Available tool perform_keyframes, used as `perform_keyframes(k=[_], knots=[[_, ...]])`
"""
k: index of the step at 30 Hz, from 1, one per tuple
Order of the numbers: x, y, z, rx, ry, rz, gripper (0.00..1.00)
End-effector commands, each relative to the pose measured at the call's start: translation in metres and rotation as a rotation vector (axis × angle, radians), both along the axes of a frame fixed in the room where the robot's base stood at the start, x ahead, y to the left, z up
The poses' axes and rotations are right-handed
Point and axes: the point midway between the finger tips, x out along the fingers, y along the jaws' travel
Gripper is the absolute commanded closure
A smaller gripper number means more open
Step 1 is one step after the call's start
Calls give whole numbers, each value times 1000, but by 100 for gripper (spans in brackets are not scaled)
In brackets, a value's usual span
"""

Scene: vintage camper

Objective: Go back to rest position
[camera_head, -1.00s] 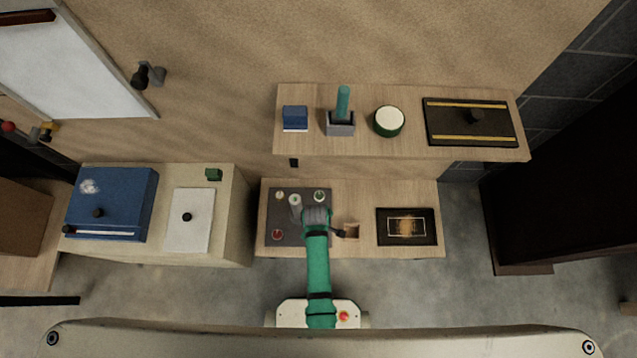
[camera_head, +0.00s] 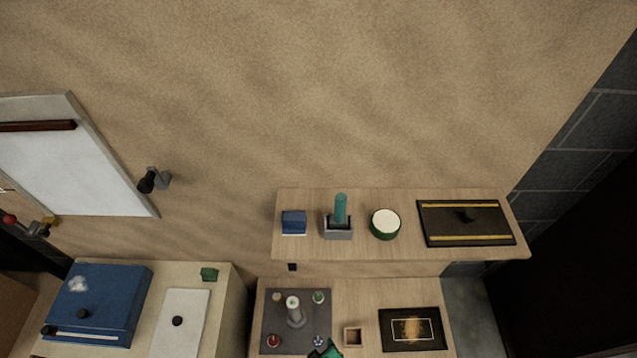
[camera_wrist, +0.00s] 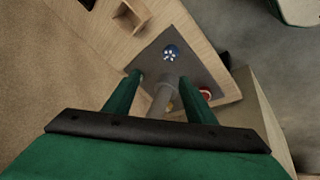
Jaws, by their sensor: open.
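My gripper (camera_wrist: 161,77) is open in the wrist view, with its two green fingers spread apart. A grey upright cylinder (camera_wrist: 160,100) shows in the gap between them; I cannot tell its distance from the fingers, but nothing is visibly gripped. In the head view the cylinder (camera_head: 295,312) has a pale top and stands on a dark grey mat (camera_head: 275,322). Only a small green part of my arm shows at the bottom edge of the head view, just in front of the mat; the rest is out of frame.
Small round pieces stand at the mat's corners, including a red one (camera_head: 273,341) and a blue one (camera_head: 319,341). A small wooden box (camera_head: 353,336) and a dark tray (camera_head: 388,330) lie to the right. The shelf (camera_head: 400,253) stands above; a blue box (camera_head: 98,300) is left.

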Motion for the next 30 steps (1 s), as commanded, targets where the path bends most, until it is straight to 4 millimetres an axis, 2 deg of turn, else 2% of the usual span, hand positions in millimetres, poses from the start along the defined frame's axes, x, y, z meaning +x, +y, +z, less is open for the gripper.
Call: perform_keyframes(k=[1, 8, 14, 21, 25, 27, 30], knots=[[-12, -1, 13, 20, -46, -33, 50], [-38, 1, 90, 143, -294, -180, 50], [-60, 5, 178, 279, -503, -294, 50], [-81, 10, 291, 459, -724, -389, 50], [-87, 11, 333, 526, -801, -421, 50], [-89, 9, 346, 547, -827, -434, 50], [-89, 9, 355, 562, -845, -440, 50]])
